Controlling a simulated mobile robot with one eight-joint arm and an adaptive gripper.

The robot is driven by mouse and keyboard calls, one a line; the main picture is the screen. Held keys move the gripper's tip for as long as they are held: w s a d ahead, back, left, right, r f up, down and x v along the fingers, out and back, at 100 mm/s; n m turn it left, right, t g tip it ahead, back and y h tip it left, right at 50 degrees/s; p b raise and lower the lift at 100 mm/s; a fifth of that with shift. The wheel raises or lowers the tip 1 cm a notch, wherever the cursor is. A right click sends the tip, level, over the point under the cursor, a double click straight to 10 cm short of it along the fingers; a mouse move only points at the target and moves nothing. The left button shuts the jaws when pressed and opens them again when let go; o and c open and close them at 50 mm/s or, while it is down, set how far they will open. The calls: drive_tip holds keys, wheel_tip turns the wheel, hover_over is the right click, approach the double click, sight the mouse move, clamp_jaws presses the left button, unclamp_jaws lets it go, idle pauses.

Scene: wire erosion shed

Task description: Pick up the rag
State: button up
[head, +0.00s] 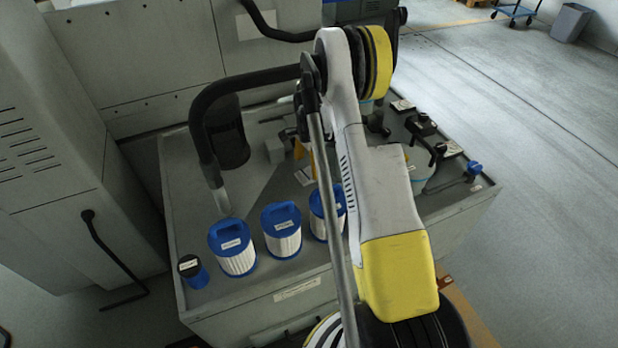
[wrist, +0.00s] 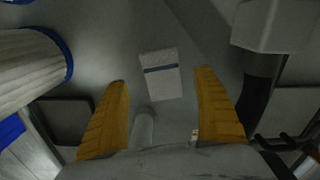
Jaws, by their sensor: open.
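A small white rectangle with a blue stripe, which looks like the folded rag (wrist: 161,83), lies flat on the grey top in the wrist view. In the head view the rag (head: 305,175) shows as a small pale patch, partly hidden by my arm. My gripper (wrist: 162,77) is open, with one yellow finger on each side of the rag in the wrist view. The fingers appear apart from it, and nothing is held. In the head view my gripper (head: 308,152) is mostly hidden behind my arm.
Blue-and-white filter cartridges (head: 281,230) stand along the front of the grey cabinet top (head: 260,283), with a small dark-capped blue container (head: 193,271) at left. A black cylinder (head: 230,135) and a grey block (head: 274,150) stand behind. Small tools (head: 421,124) lie at right.

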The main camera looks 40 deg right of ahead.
sight(307, 173)
drive_tip(key=f+b, duration=0.1)
drive_tip(key=f, duration=0.1)
drive_tip(key=f+b, duration=0.2)
drive_tip(key=f, duration=0.1)
drive_tip(key=shift+w+a+f, duration=0.1)
drive_tip(key=shift+w+a, duration=0.05)
drive_tip(key=shift+w, duration=0.05)
drive_tip(key=c, duration=1.2)
drive_tip(key=shift+o, duration=0.2)
wheel_tip(307, 173, up, 10)
drive_tip(key=p, duration=0.4)
drive_tip(key=shift+p, duration=0.35)
